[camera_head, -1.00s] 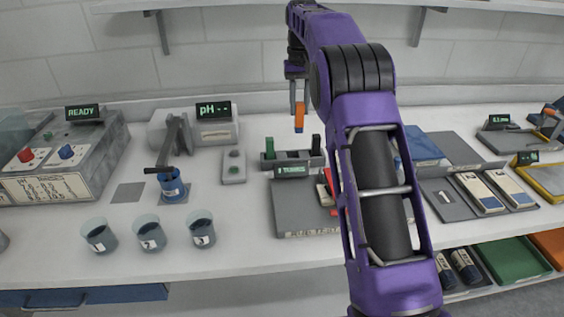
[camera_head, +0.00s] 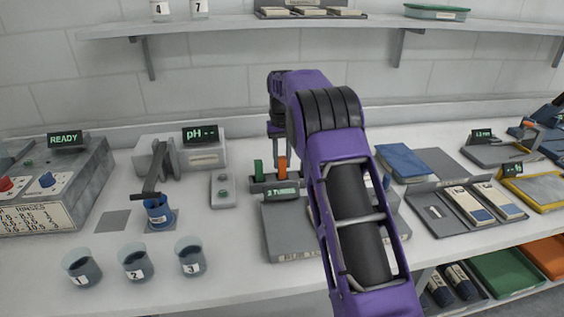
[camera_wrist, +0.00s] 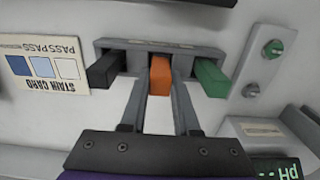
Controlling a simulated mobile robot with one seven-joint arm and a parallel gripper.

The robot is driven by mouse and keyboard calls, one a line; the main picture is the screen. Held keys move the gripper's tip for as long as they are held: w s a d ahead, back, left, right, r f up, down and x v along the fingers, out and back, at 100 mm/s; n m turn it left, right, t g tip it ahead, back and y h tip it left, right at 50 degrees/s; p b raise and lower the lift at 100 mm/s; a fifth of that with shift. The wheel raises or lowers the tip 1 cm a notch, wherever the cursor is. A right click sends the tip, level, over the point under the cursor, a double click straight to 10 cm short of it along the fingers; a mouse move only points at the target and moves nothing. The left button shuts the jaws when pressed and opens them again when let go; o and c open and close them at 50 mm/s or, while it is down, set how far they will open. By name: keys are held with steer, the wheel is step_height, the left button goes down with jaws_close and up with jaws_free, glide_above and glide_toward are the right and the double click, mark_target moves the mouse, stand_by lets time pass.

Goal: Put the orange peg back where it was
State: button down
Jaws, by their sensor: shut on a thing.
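The orange peg (camera_head: 282,167) is upright at the small grey rack (camera_head: 262,187), to the right of a green peg (camera_head: 258,168). My gripper (camera_wrist: 158,90) is shut on the orange peg, which also shows in the wrist view (camera_wrist: 160,76). There it lines up with the middle of the rack (camera_wrist: 190,61), between a black peg (camera_wrist: 106,69) and the green peg (camera_wrist: 211,77). The lower end of the orange peg meets the rack; I cannot tell how deep it sits. My arm hides the rack's right part in the head view.
A grey two-button box (camera_head: 222,190) stands left of the rack, with the pH meter (camera_head: 200,157) behind. Numbered beakers (camera_head: 136,263) stand at the front left. A stain card (camera_wrist: 42,66) lies beside the rack.

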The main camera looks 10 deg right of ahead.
steer(key=shift+f, duration=0.2)
steer(key=c, duration=0.7)
jaws_free()
steer(key=shift+o, duration=0.2)
step_height(320, 180, up, 12)
steer(key=p, duration=0.2)
steer(key=shift+r, duration=0.15)
